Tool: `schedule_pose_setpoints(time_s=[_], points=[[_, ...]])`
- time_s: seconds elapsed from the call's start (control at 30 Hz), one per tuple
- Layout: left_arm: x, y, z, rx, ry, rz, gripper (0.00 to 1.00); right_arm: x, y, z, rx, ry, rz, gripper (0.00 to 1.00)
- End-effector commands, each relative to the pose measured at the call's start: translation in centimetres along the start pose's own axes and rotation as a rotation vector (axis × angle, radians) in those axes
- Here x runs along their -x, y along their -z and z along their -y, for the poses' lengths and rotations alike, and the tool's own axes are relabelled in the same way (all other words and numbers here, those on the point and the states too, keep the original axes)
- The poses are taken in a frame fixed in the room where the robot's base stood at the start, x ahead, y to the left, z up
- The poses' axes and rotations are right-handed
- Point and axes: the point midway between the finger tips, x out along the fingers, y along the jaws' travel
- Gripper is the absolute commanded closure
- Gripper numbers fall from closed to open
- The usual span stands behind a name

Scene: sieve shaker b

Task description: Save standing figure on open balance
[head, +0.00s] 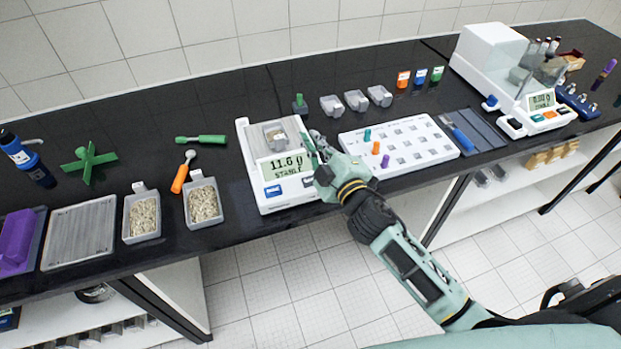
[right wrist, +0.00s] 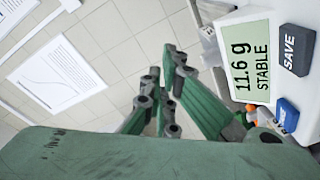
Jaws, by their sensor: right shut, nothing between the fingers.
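The open balance (head: 246,160) is a white scale on the black bench, and its display (head: 284,167) reads 11.6 g STABLE. A grey boat (head: 275,136) with pale grains sits on its pan. A dark SAVE key (right wrist: 293,50) and a blue key (right wrist: 286,116) lie below the display text; the blue key also shows in the head view (head: 273,190). My right gripper (head: 311,140) is shut and empty at the balance's right side. In the right wrist view its green fingers (right wrist: 172,60) appear beside the display, apart from SAVE. My left gripper is out of view.
A white rack (head: 420,148) with small coloured pegs stands right of the balance. Two grain scoops (head: 143,215) (head: 204,201) stand to the left, with an orange spoon (head: 180,177). An enclosed balance (head: 490,65) is at the far right. Empty grey boats (head: 356,100) stand behind the rack.

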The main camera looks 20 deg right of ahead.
Motion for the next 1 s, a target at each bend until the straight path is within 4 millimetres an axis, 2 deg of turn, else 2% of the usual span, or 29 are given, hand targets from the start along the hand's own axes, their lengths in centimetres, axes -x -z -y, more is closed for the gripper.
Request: schedule_pose_setpoints(time_s=[0.03,0.1,0.23,0.33,0.43,0.57,0.7,0.9,1.0], points=[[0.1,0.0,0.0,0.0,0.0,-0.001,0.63,-1.1,2.0,-1.3,0.076,-0.023,-0.086,1.0],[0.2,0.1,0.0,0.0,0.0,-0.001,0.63,-2.2,5.1,-2.6,0.193,-0.046,-0.217,1.0],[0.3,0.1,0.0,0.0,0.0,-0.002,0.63,-3.2,10.6,-3.5,0.45,-0.058,-0.479,1.0],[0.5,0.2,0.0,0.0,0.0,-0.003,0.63,-3.2,13.3,-2.9,0.656,-0.03,-0.663,1.0],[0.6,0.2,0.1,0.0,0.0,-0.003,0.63,-2.9,14.4,-1.6,0.865,0.033,-0.827,1.0],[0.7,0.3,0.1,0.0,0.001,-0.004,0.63,-2.5,13.1,0.0,1.13,0.169,-1.0,1.0],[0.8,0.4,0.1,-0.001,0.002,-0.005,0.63,-2.0,9.1,0.6,1.366,0.363,-1.117,1.0],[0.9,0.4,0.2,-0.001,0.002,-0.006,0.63,-1.3,3.8,-0.3,1.548,0.597,-1.176,1.0],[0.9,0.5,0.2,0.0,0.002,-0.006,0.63,-1.0,2.6,-0.7,1.58,0.652,-1.184,1.0]])
